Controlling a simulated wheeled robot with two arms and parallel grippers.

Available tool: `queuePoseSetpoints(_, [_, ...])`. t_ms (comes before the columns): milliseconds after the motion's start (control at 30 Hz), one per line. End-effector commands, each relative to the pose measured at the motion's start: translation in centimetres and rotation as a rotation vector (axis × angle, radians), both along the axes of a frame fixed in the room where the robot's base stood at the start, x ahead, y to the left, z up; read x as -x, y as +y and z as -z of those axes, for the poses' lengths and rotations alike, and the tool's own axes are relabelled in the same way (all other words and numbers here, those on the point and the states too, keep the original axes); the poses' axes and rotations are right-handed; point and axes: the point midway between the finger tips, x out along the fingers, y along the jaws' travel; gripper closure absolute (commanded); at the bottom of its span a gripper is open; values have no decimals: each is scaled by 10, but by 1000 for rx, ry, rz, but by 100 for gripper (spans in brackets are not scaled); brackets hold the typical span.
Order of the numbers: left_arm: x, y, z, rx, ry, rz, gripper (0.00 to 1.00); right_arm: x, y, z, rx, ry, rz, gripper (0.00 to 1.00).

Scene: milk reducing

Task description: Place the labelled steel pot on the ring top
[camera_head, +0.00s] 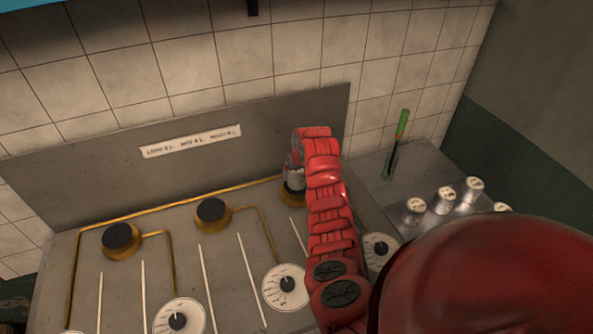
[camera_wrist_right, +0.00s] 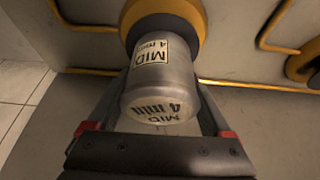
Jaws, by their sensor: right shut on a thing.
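The steel pot (camera_wrist_right: 160,82) shows in the right wrist view with a label reading "MID 4 min". It stands over a brass ring top (camera_wrist_right: 192,12) with a dark centre, and its base appears to meet the ring. In the head view the pot (camera_head: 294,179) is at the right-hand ring top (camera_head: 292,197), partly hidden by my red arm. My right gripper (camera_wrist_right: 160,122) is shut on the pot, one finger on each side. My left gripper is not in view.
Two other ring tops (camera_head: 122,240) (camera_head: 212,213) on the stove panel (camera_head: 80,295) are empty. Dials (camera_head: 285,287) line the front. Several small steel pots (camera_head: 446,200) stand on a side counter at right, with a green-handled tool (camera_head: 401,125) behind. A labelled backplate (camera_head: 190,142) rises behind the burners.

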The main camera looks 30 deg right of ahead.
Motion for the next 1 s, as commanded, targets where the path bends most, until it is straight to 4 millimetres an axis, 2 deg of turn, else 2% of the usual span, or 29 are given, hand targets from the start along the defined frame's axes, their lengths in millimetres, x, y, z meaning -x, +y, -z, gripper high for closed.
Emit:
queuePoseSetpoints(233, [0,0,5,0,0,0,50,0,0,4,0,-2,1,88])
queuePoseSetpoints(267, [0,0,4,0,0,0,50,0,0,4,0,-1,0,12])
queuePoseSetpoints(333, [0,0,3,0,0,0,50,0,0,3,0,-1,1,0])
queuePoseSetpoints(700, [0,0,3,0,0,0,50,1,-1,-3,1,-4,1,0])
queuePoseSetpoints(867, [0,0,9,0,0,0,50,7,0,-19,2,-7,1,0])
queuePoseSetpoints(1000, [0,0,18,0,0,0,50,16,2,-42,4,-7,1,0])
